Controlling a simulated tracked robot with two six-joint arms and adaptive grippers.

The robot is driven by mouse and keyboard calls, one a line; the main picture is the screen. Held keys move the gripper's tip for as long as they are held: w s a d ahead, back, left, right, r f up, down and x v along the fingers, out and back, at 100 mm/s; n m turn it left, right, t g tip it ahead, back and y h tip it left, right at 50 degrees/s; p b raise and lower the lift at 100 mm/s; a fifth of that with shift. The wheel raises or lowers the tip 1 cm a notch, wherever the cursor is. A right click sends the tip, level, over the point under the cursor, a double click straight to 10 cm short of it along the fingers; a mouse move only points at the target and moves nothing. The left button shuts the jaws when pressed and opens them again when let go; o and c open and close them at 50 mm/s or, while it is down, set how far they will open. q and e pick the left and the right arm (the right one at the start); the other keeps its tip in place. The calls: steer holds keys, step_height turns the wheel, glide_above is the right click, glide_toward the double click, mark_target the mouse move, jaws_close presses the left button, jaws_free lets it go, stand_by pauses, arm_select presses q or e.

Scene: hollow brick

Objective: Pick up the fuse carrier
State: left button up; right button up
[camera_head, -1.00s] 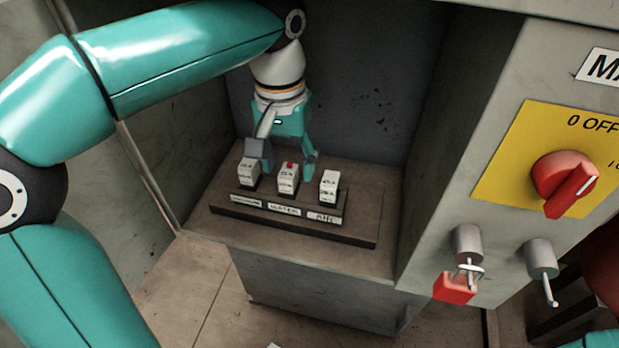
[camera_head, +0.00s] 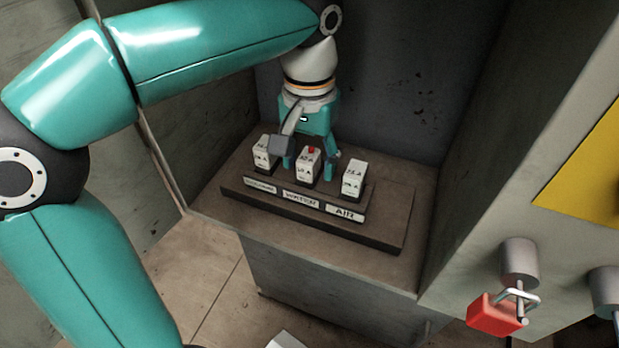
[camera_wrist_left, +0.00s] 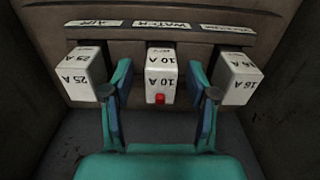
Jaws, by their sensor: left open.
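Three white fuse carriers stand in a row on a dark base strip. The middle carrier (camera_head: 308,167) has a red button on top and stands behind the WATER label; in the left wrist view it reads 10 A (camera_wrist_left: 161,68). The left carrier (camera_head: 264,152) reads 16 A in the wrist view (camera_wrist_left: 238,80). The right carrier (camera_head: 353,178), behind the AIR label, reads 25 A there (camera_wrist_left: 86,72). My left gripper (camera_head: 309,168) is open, with one finger on each side of the middle carrier (camera_wrist_left: 160,77). Gaps show between fingers and carrier in the wrist view.
The strip sits on a ledge (camera_head: 385,235) in a grey cabinet recess, with walls behind and at the sides. A red padlock (camera_head: 496,315) hangs on the right panel beside a yellow plate (camera_head: 590,175). A white object (camera_head: 285,340) shows at the bottom edge.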

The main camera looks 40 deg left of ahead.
arm_select(q)
steer(key=shift+f, duration=0.5)
jaws_close()
steer(key=shift+r, duration=0.2)
